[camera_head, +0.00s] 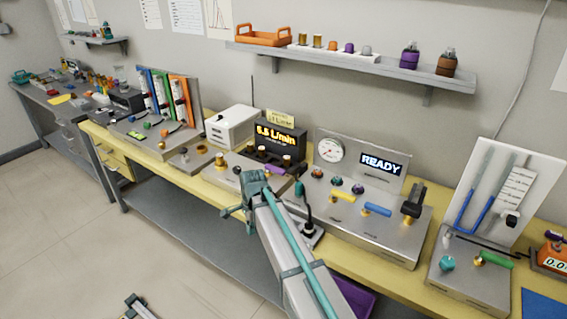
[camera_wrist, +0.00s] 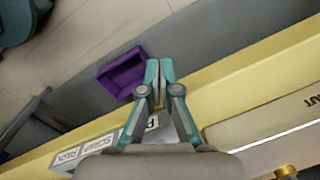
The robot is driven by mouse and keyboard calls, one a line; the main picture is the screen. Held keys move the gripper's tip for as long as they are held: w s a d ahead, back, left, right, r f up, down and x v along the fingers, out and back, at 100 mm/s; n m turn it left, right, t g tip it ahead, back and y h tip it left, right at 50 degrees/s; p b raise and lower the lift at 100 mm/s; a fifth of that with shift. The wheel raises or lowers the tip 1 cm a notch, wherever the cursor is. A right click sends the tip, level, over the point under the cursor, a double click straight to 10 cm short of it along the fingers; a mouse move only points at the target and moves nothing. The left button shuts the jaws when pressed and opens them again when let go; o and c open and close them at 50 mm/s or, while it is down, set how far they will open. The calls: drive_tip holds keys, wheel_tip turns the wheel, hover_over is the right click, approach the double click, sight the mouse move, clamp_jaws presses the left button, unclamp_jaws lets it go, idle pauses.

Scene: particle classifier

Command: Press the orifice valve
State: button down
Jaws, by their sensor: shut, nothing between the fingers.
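No readable label marks the orifice valve, so I cannot tell which control it is. The central metal panel (camera_head: 370,240) carries a yellow handle (camera_head: 342,196), a blue handle (camera_head: 377,209), a black upright lever (camera_head: 412,202) and small knobs. The right-hand unit (camera_head: 470,285) carries a teal knob (camera_head: 447,263) and a green handle (camera_head: 497,260). My gripper (camera_wrist: 161,72) is shut and empty in the wrist view, by the yellow bench's front edge, with a purple tray (camera_wrist: 122,75) below left of its tips.
A gauge (camera_head: 330,150) and a READY display (camera_head: 381,165) stand behind the central panel. A flow display (camera_head: 280,137) stands to its left. A labelled block (camera_wrist: 85,152) lies near my gripper. A wall shelf (camera_head: 360,68) runs above. The floor in front is mostly clear.

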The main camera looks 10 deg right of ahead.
sight(275, 171)
drive_tip(key=shift+n+g, duration=0.4)
drive_tip(key=shift+n, duration=0.5)
drive_tip(key=w+d+r, duration=0.2)
drive_tip(key=w+r, duration=0.1)
drive_tip(key=w, duration=0.2)
drive_tip(key=w+d+r+p, duration=0.1)
drive_tip(key=w+d+r, duration=0.1)
drive_tip(key=w, duration=0.3)
drive_tip(key=w+d+r+p, duration=0.1)
drive_tip(key=w+d+r, duration=0.2)
drive_tip(key=w+r, duration=0.2)
drive_tip(key=shift+w+r, duration=0.1)
drive_tip(key=w+d+r+n+p, duration=0.1)
drive_tip(key=w+d+r, duration=0.3)
drive_tip(key=w+d, duration=0.2)
drive_tip(key=w+d+r+n+g+y+p, duration=0.1)
drive_tip(key=w+d+r+n, duration=0.1)
drive_tip(key=w+d+r, duration=0.3)
drive_tip(key=w+d, duration=0.2)
drive_tip(key=shift+d+g, duration=0.3)
drive_tip(key=shift+d, duration=0.05)
